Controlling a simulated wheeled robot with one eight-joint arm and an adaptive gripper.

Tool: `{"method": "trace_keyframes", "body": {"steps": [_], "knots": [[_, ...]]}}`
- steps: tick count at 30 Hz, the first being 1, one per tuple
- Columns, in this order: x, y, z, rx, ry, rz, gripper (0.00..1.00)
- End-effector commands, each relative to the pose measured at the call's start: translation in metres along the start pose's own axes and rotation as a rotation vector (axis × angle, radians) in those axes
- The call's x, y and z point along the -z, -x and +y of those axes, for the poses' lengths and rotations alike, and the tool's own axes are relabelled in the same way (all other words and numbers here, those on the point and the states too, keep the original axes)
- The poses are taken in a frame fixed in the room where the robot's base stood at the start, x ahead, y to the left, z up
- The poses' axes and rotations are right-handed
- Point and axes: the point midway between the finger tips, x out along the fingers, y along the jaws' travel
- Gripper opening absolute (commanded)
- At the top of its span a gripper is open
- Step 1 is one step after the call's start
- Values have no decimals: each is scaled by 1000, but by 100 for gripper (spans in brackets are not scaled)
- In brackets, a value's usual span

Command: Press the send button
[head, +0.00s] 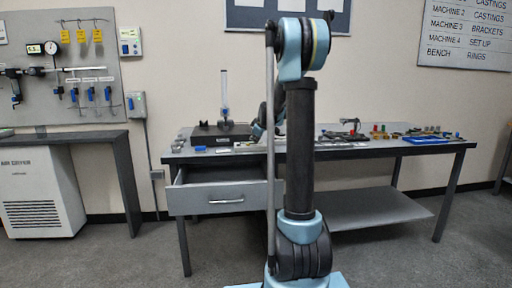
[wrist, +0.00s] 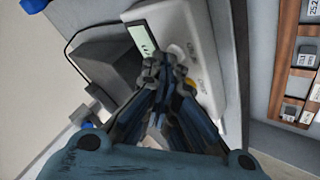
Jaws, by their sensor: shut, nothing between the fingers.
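A white device (wrist: 200,35) with a small grey-green display (wrist: 142,38) lies under my gripper in the wrist view. A pale round spot (wrist: 177,51) shows on its face beside the display, partly behind the fingertips. In the head view my arm hides most of my gripper above the bench.
The grey bench (head: 345,146) carries a dark block (head: 208,133) with an upright blue-and-white gauge (head: 225,98). Its drawer (head: 220,199) is open. A wooden tray (wrist: 283,75) of labelled blocks lies right of the device. Small parts and a blue tray (head: 425,140) fill the bench's right.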

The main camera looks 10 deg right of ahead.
Motion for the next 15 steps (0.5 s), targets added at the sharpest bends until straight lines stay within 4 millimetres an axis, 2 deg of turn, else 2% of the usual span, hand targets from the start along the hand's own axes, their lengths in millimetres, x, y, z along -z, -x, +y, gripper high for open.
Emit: {"method": "trace_keyframes", "body": {"steps": [15], "knots": [[8,11,8,0,0,0,0]]}}
